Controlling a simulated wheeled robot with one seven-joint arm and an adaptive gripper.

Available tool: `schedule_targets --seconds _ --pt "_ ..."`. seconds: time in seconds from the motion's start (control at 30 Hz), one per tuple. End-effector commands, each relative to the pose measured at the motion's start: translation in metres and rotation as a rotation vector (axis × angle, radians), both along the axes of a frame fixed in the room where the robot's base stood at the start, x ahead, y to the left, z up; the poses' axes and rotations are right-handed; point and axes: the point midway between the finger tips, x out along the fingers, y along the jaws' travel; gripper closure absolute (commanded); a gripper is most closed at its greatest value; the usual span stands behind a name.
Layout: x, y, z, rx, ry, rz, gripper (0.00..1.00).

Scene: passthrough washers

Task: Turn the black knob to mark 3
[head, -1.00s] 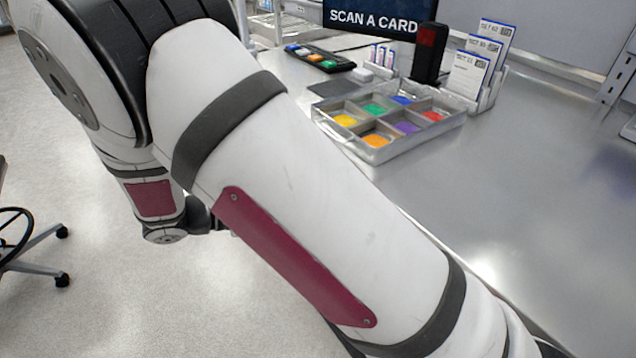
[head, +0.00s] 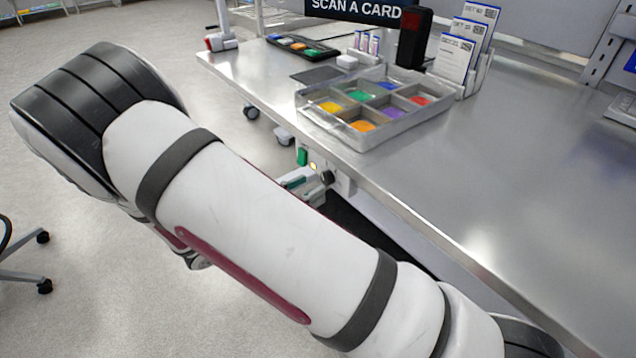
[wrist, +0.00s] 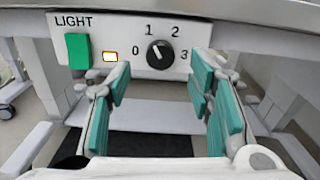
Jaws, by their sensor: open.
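The black knob (wrist: 160,54) is on a white panel under the table edge in the wrist view. Marks 0, 1, 2 and 3 are printed around it, with 3 at its right. Its white pointer line tilts up and left, roughly toward mark 1. My gripper (wrist: 160,78) is open and empty, with one teal-padded finger to the left of the knob and one to the right, apart from it. In the head view the knob (head: 327,177) shows small beside the table front, with my gripper (head: 298,181) just left of it.
The metal table (head: 500,180) overhangs the panel. A sorting tray (head: 350,140) with coloured contents stands on it, near a card holder (head: 480,75).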

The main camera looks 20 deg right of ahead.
Motion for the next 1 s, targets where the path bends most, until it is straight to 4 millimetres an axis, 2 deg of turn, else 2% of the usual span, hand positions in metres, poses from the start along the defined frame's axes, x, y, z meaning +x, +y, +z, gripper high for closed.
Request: schedule_targets --seconds 0.1,0.23,0.63,0.67,0.8,0.87,1.0 --pt "0.005 -0.018 0.0 0.0 0.001 -0.002 0.52" --pt "0.009 -0.03 0.0 0.0 0.001 -0.001 0.52" --pt "0.011 -0.036 0.0 0.001 0.0 0.0 0.52" --pt "0.011 -0.036 0.0 0.001 0.0 0.0 0.57" --pt "0.011 -0.036 0.0 0.001 0.0 0.0 0.89" --pt "0.011 -0.036 0.0 0.001 0.0 0.0 1.0" --pt "0.011 -0.036 0.0 0.001 -0.001 0.0 1.0"
